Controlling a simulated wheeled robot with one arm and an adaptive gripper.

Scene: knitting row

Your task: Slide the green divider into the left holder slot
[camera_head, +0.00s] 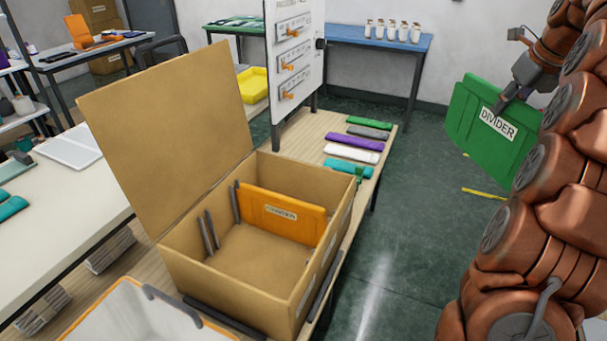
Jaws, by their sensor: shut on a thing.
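My gripper (502,104) is at the upper right, shut on the top edge of the green divider (478,137). The divider hangs in the air over the floor, to the right of the box, with its white "DIVIDER" label showing. The open cardboard box (183,283) stands on the wooden table. Inside its left wall, a pair of dark grey strips forms an empty holder slot (208,233). An orange divider (275,219) stands upright farther back in the box, its left end at another grey holder (235,203). The box's near wall hides part of its floor.
The box's tall lid (165,125) stands open on the left. Behind the box are a white board (297,60) and a row of coloured folded items (352,141). A white bin (115,310) is at the front left. Open floor lies between box and divider.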

